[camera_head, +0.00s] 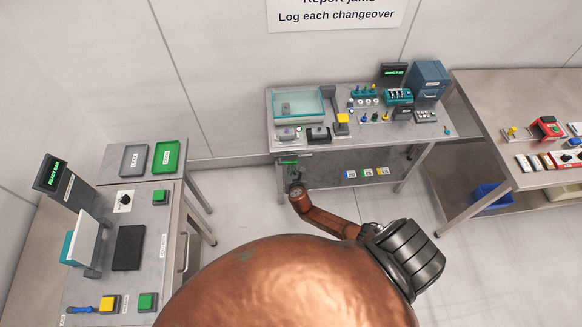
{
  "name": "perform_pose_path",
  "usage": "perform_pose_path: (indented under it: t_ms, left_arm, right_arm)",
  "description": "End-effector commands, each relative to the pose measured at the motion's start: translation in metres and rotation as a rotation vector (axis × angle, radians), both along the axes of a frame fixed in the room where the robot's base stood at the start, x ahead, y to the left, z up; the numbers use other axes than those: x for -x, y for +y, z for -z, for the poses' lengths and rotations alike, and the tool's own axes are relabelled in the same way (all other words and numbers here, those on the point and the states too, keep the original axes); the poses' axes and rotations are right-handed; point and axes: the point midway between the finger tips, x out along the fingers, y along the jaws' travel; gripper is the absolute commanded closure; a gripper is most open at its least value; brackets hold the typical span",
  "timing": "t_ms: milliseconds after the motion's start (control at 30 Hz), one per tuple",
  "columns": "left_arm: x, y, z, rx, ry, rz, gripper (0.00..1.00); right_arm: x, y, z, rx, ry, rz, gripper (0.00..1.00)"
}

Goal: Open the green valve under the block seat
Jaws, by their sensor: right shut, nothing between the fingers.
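The green valve (288,162) shows as a small green handle below the front left edge of the middle bench, under a grey block-like fixture (287,134), which may be the block seat. My right gripper (293,174) is small and dark in the head view, just below and beside the green handle. It is shut with nothing between its fingers. I cannot tell whether it touches the handle, nor which way the handle is turned. My copper right arm covers the lower middle of the view. My left gripper is not in view.
The middle bench (345,145) carries a clear teal-rimmed tray (299,105), yellow-topped parts and a blue cabinet (431,79). A left bench (177,215) has green and grey trays. A right bench (487,128) has a blue bin (491,196) beneath. Open floor lies between benches.

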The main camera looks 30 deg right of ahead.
Motion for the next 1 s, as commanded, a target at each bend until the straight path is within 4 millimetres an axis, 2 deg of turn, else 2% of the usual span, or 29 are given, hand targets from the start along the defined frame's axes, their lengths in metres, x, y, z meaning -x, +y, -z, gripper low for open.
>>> perform_pose_path:
  t_ms: [200, 767, 867, 1000]
  left_arm:
    - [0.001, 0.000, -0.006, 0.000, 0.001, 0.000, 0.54]
    - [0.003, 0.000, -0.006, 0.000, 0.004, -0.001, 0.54]
    - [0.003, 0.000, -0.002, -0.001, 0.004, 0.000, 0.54]
    - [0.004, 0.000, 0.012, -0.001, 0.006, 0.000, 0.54]
  right_arm:
    - [-0.001, 0.000, -0.004, -0.002, -0.002, -0.002, 1.00]
    - [-0.001, 0.001, -0.003, -0.003, -0.003, -0.002, 1.00]
    - [0.000, 0.001, 0.001, -0.003, -0.003, -0.002, 1.00]
    - [0.002, 0.002, 0.017, -0.002, -0.001, -0.002, 1.00]
